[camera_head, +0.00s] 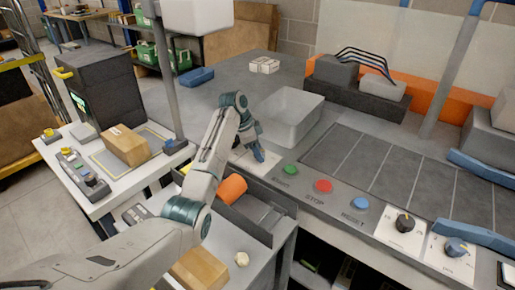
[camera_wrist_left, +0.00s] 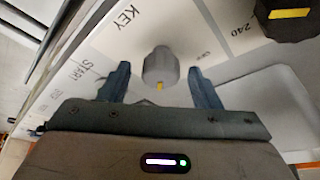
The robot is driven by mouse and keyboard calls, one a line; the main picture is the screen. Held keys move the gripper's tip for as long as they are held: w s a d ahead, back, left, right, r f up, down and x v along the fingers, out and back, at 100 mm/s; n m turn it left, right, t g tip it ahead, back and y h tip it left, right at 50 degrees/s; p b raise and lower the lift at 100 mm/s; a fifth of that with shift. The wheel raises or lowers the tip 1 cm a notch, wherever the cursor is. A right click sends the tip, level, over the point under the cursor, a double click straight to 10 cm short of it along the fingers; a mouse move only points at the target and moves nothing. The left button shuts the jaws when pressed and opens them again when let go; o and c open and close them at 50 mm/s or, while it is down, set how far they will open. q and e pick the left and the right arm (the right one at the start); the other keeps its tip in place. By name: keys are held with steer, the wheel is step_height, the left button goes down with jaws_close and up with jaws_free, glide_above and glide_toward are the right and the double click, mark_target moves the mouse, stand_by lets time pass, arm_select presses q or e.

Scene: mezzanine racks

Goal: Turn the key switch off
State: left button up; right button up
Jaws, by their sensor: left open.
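The key switch is a round grey knob (camera_wrist_left: 161,65) with a yellow mark at its lower edge, on a white plate lettered KEY in the left wrist view. My left gripper (camera_wrist_left: 158,78) is open, with one dark blue finger on each side of the knob and a visible gap to both. In the head view my left gripper (camera_head: 257,152) reaches down over the panel, and the knob is hidden there. Two blue fingers of my right gripper (camera_head: 455,190) show spread apart at the right edge, empty, away from the key switch.
Green (camera_head: 290,170), red (camera_head: 323,186) and blue (camera_head: 361,204) buttons sit beside the plate. Two dark rotary knobs (camera_head: 405,222) are further right. A grey bin (camera_head: 287,116) stands behind.

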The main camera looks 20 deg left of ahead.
arm_select(q)
steer(key=c, duration=1)
